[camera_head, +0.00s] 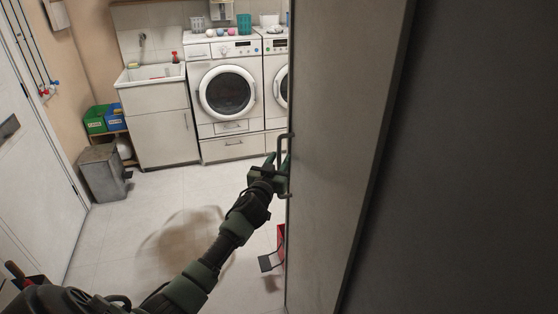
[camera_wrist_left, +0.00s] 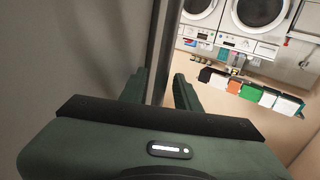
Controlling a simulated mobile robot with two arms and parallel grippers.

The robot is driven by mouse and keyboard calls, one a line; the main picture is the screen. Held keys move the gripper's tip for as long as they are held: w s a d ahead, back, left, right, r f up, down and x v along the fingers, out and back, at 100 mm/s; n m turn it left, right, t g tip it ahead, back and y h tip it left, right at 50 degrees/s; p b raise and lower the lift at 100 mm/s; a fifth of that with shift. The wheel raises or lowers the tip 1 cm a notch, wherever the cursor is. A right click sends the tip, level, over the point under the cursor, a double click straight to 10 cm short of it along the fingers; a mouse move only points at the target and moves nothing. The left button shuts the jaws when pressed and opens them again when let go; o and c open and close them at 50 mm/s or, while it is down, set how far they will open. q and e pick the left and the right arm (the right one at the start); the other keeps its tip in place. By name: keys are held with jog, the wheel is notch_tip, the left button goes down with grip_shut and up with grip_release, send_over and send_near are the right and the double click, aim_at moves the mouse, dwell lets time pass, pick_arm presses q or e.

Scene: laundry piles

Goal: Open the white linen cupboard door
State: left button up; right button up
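The white linen cupboard (camera_head: 345,130) shows as a tall pale panel close on the right of the head view. I cannot tell whether its door stands ajar. A dark bar handle (camera_head: 284,137) sticks out from the panel's left edge. My left gripper (camera_head: 279,168) is at this handle, its fingers partly hidden. In the left wrist view, my left gripper's two green fingers (camera_wrist_left: 160,92) stand on either side of a narrow upright strip, beside a grey panel face (camera_wrist_left: 70,50). I cannot tell whether they press on it. My right gripper is out of view.
Two washing machines (camera_head: 227,90) and a sink cabinet (camera_head: 160,115) stand at the back. A grey bin (camera_head: 103,172) is at the left near a white door (camera_head: 35,170). A red object (camera_head: 280,243) lies low beside the panel. The floor (camera_head: 150,235) between is clear.

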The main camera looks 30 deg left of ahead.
pick_arm(q)
grip_shut()
dwell(1.2)
